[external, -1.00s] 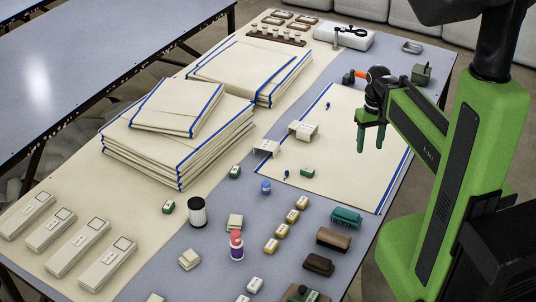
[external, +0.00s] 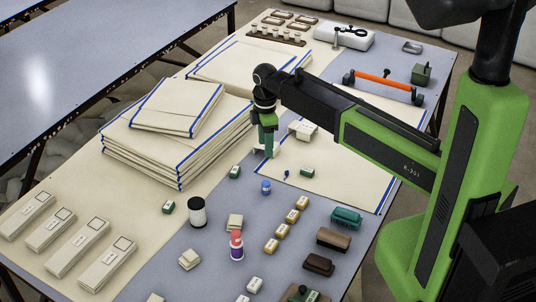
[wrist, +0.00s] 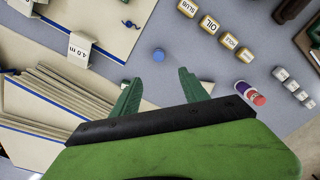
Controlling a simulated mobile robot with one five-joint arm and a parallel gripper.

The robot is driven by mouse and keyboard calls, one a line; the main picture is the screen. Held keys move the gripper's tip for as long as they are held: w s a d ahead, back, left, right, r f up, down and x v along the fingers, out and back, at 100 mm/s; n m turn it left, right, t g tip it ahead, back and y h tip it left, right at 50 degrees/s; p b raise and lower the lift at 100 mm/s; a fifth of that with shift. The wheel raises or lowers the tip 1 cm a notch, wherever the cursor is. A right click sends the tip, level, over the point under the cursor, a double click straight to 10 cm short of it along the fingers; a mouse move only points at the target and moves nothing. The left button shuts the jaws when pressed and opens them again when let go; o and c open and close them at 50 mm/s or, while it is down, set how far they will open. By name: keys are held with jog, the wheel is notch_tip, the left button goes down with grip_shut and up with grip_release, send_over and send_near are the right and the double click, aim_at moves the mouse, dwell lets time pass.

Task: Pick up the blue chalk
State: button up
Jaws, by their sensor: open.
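A small blue round piece, which looks like the blue chalk (external: 266,187), stands on the grey table (external: 215,270) in the external view, near the front corner of the cream sheet. In the wrist view the blue chalk (wrist: 158,54) shows as a blue disc just beyond the gap between my fingertips. My gripper (external: 267,150) points down beside the front edge of the cloth stack, behind the chalk in the external view. In the wrist view my gripper (wrist: 160,78) has its two green fingers spread and nothing between them.
A tall cream cloth stack (external: 178,150) stands left of my gripper. A folded cream block (external: 302,130) and a small dark blue item (external: 286,173) lie near the arm. Yellow-labelled blocks (external: 283,230) and a red-topped bottle (external: 237,246) stand in front. The table around the chalk is clear.

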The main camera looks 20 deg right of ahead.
aim_at(266, 182)
jog(key=f+b, duration=0.8)
jog(key=f, duration=0.1)
jog(key=f+b, duration=0.8)
jog(key=b, duration=0.1)
jog(key=shift+w+d+f+b, duration=0.1)
jog(key=shift+w+f+b, duration=0.1)
jog(key=shift+f+b, duration=0.15)
jog(key=shift+r, duration=0.15)
grip_shut()
